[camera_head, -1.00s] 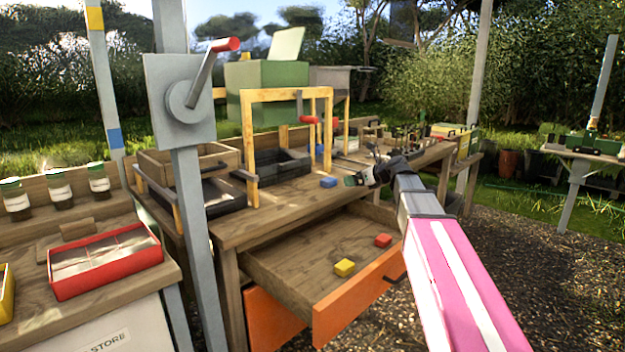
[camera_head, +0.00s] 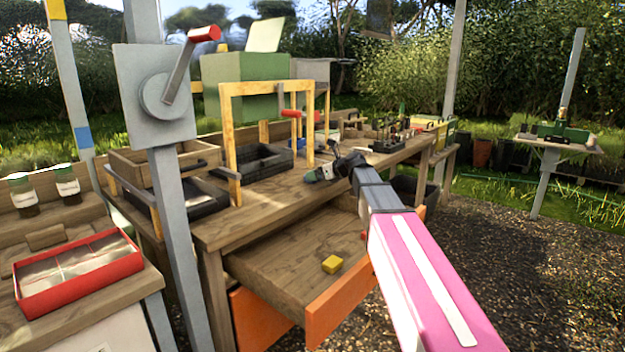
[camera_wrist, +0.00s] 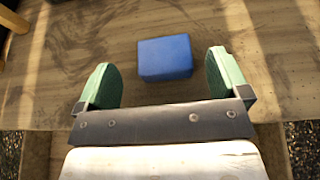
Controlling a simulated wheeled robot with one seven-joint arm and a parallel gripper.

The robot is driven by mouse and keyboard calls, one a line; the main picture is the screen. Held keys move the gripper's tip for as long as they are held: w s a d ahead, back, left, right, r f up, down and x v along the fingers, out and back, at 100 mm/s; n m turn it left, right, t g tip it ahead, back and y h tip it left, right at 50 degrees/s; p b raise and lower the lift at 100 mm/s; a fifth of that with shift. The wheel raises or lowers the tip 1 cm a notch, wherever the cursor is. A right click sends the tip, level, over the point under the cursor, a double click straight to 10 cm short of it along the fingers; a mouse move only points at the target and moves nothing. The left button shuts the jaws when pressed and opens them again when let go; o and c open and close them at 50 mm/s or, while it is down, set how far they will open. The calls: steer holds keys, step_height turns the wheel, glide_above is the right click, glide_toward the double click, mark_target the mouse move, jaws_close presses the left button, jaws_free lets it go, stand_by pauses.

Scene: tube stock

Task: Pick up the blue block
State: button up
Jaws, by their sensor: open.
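The blue block (camera_wrist: 165,58) lies on the wooden bench top in the wrist view, just beyond the fingertips and between their lines, a little right of the middle. My gripper (camera_wrist: 165,75) is open, with its two green fingers apart on either side and nothing held between them. In the head view my gripper (camera_head: 322,172) is over the bench near its front edge, above the open drawer. The blue block is hidden behind my gripper in the head view.
A wooden frame (camera_head: 229,140) and black trays (camera_head: 262,160) stand left of my gripper. A grey post with a red-handled crank (camera_head: 160,95) stands nearer left.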

steer(key=x, duration=0.4)
steer(key=shift+w+d+f, duration=0.1)
steer(key=shift+w+d, duration=0.05)
steer(key=c, duration=1)
